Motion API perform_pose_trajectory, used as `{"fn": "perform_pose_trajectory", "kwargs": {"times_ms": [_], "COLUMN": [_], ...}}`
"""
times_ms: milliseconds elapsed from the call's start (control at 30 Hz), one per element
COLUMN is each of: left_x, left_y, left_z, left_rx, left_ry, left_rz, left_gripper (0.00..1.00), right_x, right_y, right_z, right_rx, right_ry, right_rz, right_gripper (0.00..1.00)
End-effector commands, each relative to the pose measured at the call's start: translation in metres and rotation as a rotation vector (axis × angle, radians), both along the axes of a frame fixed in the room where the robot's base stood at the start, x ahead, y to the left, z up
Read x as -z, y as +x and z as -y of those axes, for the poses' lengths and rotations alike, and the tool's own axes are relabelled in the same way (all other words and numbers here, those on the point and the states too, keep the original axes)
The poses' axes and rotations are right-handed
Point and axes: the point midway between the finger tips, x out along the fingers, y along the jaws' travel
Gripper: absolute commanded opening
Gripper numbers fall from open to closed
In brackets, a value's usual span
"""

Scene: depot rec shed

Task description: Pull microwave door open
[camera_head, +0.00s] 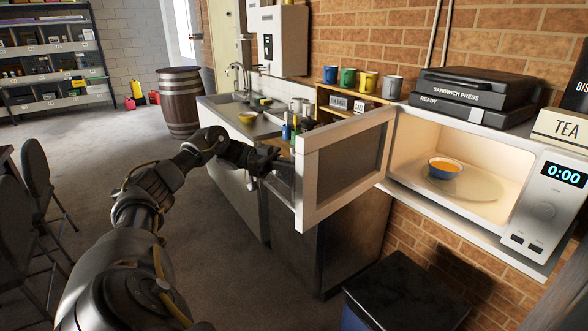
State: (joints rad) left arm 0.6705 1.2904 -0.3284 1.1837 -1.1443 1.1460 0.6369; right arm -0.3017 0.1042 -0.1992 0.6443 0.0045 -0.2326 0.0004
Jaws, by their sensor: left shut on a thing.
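The white microwave (540,205) is at the right with its door (312,190) swung wide open toward the left. The lit cavity shows a blue bowl (444,173) with orange contents on the glass turntable (470,192). My left arm reaches in from the lower left. My left gripper (277,170) is shut at the outer side of the door, by its free edge. The handle and the fingertips' contact are mostly hidden behind the door edge. My right gripper is out of view.
Mugs (367,80) stand on a shelf behind the door. A sink counter (225,115) is beyond my gripper. A dark-lidded bin (405,290) stands below. Chairs (38,180) are at left; the floor between is clear.

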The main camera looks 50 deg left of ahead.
Motion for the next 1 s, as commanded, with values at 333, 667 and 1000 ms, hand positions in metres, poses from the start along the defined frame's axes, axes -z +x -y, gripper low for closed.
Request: {"fn": "perform_pose_trajectory", "kwargs": {"times_ms": [333, 667, 1000], "left_x": [-0.001, 0.001, -0.001], "left_y": [0.000, -0.002, -0.016], "left_z": [0.000, -0.005, -0.035], "left_rx": [0.000, -0.001, -0.003], "left_ry": [0.000, 0.001, 0.003], "left_rz": [0.002, 0.000, 0.003], "left_gripper": [0.25, 0.25, 0.25], "right_x": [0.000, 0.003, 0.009], "right_y": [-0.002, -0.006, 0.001], "right_z": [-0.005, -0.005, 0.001], "right_rx": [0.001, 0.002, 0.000], "right_ry": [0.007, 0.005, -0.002], "right_rz": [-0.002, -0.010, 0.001], "right_gripper": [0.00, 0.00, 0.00]}}
